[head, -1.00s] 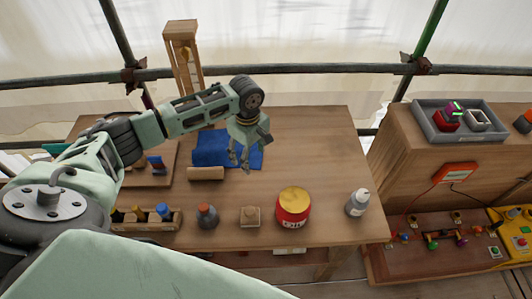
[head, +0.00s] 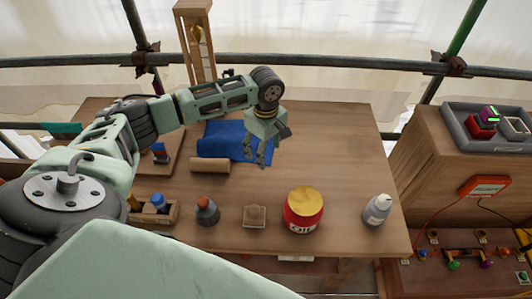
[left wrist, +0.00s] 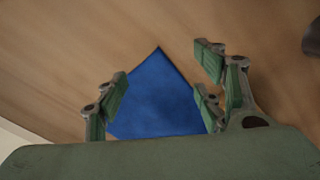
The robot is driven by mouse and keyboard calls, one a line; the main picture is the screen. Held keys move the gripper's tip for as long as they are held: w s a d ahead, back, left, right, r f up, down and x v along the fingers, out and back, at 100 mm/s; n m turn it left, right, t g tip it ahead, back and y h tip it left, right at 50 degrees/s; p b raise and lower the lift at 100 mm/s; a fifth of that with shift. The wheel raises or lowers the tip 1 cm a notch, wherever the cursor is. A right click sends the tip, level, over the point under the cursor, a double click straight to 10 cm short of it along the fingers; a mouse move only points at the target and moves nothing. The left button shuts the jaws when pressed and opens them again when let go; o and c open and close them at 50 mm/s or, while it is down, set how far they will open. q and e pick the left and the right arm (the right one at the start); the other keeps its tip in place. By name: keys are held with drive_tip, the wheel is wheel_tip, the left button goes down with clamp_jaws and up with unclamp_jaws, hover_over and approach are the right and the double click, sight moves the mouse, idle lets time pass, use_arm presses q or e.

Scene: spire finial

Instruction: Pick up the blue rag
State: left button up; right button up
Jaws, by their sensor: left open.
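The blue rag (head: 222,141) lies spread on the wooden table in the head view. My left gripper (head: 261,164) is above the table at the rag's right edge, with its fingers apart and nothing between them. In the left wrist view, one pointed corner of the blue rag (left wrist: 158,100) shows between the open fingers of the left gripper (left wrist: 165,90). The rest of the rag is hidden behind the gripper's body there. I cannot tell how high the fingers are above the rag. My right gripper is not in view.
A wooden roller (head: 210,165) lies at the rag's front edge. A red oil tin (head: 303,210), a white bottle (head: 377,210), a small wooden block (head: 255,216) and a dark bottle (head: 207,211) stand along the table's front. The table right of the gripper is clear.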

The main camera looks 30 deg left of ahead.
sight(266, 163)
use_arm(q)
drive_tip(key=shift+f+b, duration=0.6)
drive_tip(key=shift+f, duration=0.3)
drive_tip(key=shift+f+p, duration=0.3)
drive_tip(key=shift+f, duration=0.9)
drive_tip(key=shift+c, duration=0.9)
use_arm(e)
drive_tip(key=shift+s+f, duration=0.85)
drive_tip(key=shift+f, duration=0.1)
use_arm(q)
drive_tip(key=shift+s+f, duration=0.1)
drive_tip(key=shift+s, duration=0.15)
drive_tip(key=c, duration=0.8)
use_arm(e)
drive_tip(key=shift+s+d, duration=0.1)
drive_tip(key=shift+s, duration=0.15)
use_arm(q)
clamp_jaws()
drive_tip(key=shift+w, duration=0.25)
